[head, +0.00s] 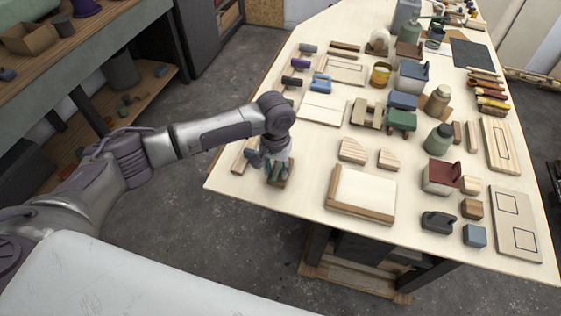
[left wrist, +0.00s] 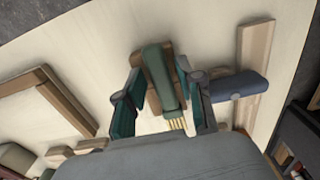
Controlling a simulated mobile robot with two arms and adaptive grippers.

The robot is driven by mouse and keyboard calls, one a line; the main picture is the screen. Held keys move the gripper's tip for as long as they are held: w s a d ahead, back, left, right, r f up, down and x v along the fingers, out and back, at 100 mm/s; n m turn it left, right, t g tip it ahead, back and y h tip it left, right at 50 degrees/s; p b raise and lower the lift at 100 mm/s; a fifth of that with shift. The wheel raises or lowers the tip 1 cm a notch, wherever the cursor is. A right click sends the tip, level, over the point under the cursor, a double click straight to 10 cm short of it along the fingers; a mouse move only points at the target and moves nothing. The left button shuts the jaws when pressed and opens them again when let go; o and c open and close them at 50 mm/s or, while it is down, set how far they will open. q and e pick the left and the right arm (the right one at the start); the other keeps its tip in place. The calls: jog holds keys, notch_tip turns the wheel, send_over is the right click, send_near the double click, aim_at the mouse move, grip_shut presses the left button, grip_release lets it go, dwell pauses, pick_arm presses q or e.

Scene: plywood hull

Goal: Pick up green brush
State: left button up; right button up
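The green brush (left wrist: 160,78) lies on the pale tabletop, with a green handle and yellowish bristles, against a brown wooden piece (left wrist: 150,88). My left gripper (left wrist: 163,104) has its two teal fingers spread on either side of the brush, with gaps between the fingers and the handle. In the head view the left gripper (head: 277,174) points down over the table's near left corner and mostly hides the brush. My right gripper is in neither view.
A blue-grey handled tool (left wrist: 240,86) lies across a wooden strip (left wrist: 254,48) close beside one finger. A wood-edged pale tray (head: 364,192) stands to the right of the gripper. Several blocks and bottles crowd the table (head: 305,195) beyond.

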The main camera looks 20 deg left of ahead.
aim_at(276, 171)
pick_arm(q)
grip_shut()
jog(key=shift+r, duration=0.1)
jog(key=shift+r+b, duration=0.3)
jog(key=shift+r, duration=0.25)
notch_tip(276, 171, up, 3)
jog(key=shift+f+b, duration=0.1)
jog(key=shift+b, duration=0.45)
jog(key=w+d+r+b, duration=0.3)
jog(key=w+d+r, duration=0.2)
jog(key=d, duration=0.5)
notch_tip(276, 171, up, 2)
jog(key=shift+w+d+b, duration=0.15)
jog(key=shift+w+b, duration=0.15)
jog(key=shift+b, duration=0.05)
